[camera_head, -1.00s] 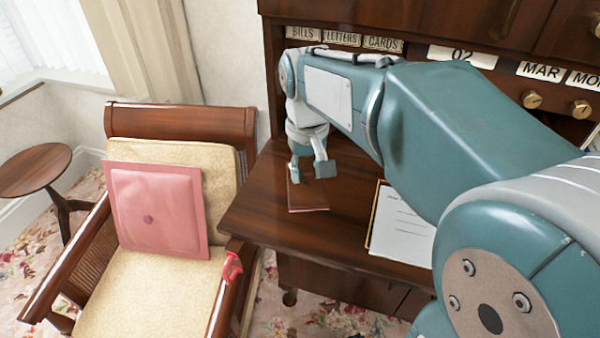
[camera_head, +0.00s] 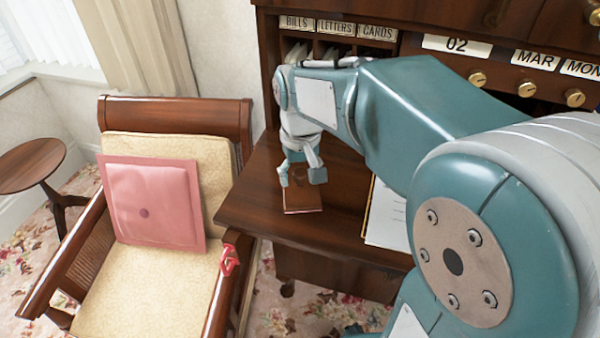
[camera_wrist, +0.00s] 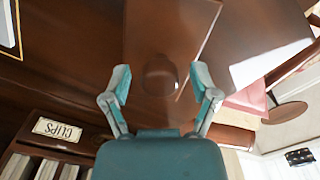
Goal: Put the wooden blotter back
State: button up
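A flat reddish-brown board, apparently the wooden blotter (camera_head: 303,203), lies on the dark desktop near its left front corner. In the wrist view, the board (camera_wrist: 172,30) spreads ahead of my gripper, with a rounded dark knob-like shape (camera_wrist: 161,74) at its near end. My gripper (camera_head: 300,178) points down over the board's back part. In the wrist view, its two fingers (camera_wrist: 160,82) are spread apart on either side of the knob-like shape, with gaps showing. I cannot tell the remaining height above the board.
A white sheet in a gold-edged frame (camera_head: 388,217) lies right of the board, partly behind my arm. Labelled pigeonholes (camera_head: 338,29) and brass knobs (camera_head: 477,79) line the desk's back. An armchair (camera_head: 150,270) with a pink cushion (camera_head: 150,200) stands left of the desk.

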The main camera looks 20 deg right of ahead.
aim_at(300, 171)
jog(key=shift+r, duration=0.15)
notch_tip(300, 171, up, 11)
jog(key=s+f+t, duration=0.1)
jog(key=s+f, duration=0.1)
jog(key=s, duration=0.2)
jog(key=s+f+t, duration=0.2)
jog(key=s, duration=0.3)
jog(key=s+f+t, duration=0.2)
jog(key=s, duration=0.2)
jog(key=shift+s+f, duration=0.4)
jog(key=shift+s+f+t, duration=0.2)
jog(key=shift+f+t, duration=0.1)
jog(key=shift+f, duration=0.05)
dwell(0.6)
